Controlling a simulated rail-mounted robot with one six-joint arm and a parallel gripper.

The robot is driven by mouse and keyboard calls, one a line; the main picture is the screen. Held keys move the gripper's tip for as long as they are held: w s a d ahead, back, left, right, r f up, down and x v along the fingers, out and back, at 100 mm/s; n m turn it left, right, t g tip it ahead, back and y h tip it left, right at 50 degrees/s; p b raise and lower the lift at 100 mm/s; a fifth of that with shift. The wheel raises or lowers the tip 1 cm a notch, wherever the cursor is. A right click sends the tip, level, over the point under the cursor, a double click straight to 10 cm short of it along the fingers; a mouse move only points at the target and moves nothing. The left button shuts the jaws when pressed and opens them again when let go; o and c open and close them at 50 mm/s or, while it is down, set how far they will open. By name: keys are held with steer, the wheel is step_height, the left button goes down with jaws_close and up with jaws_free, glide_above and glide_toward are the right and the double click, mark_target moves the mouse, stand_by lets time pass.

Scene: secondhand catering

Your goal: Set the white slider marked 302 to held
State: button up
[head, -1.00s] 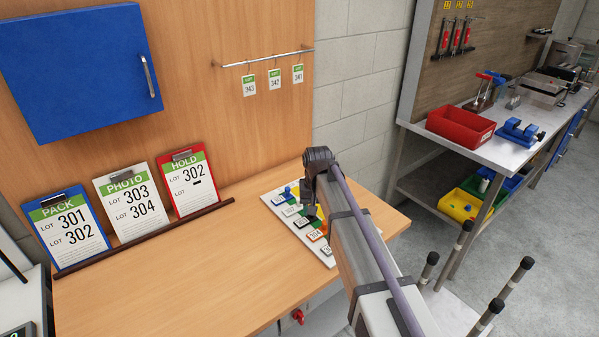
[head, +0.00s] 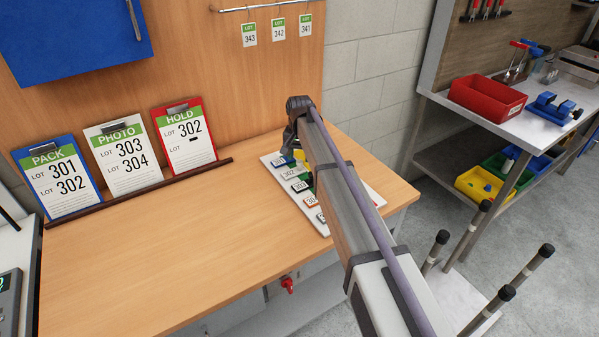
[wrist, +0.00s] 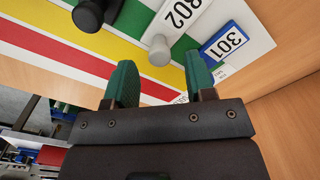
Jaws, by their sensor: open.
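The white slider marked 302 (wrist: 180,14) is at the top of the wrist view, its number upside down. The knob lies just beyond the gap between the fingertips. The blue slider marked 301 (wrist: 224,42) is beside it. In the head view, the white 302 tag (head: 291,173) shows on the striped board (head: 322,228); my arm hides much of the board and the fingertips.
A black knob (wrist: 88,14) stands beside the white slider. HOLD shows lot 302; PACK shows 301 and 302. The tabletop left of the board is clear.

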step_height(320, 180, down, 2)
steer(key=shift+f+b, duration=0.1)
steer(key=shift+b, duration=0.3)
steer(key=shift+r, duration=0.2)
steer(key=shift+c, duration=0.4)
jaws_close()
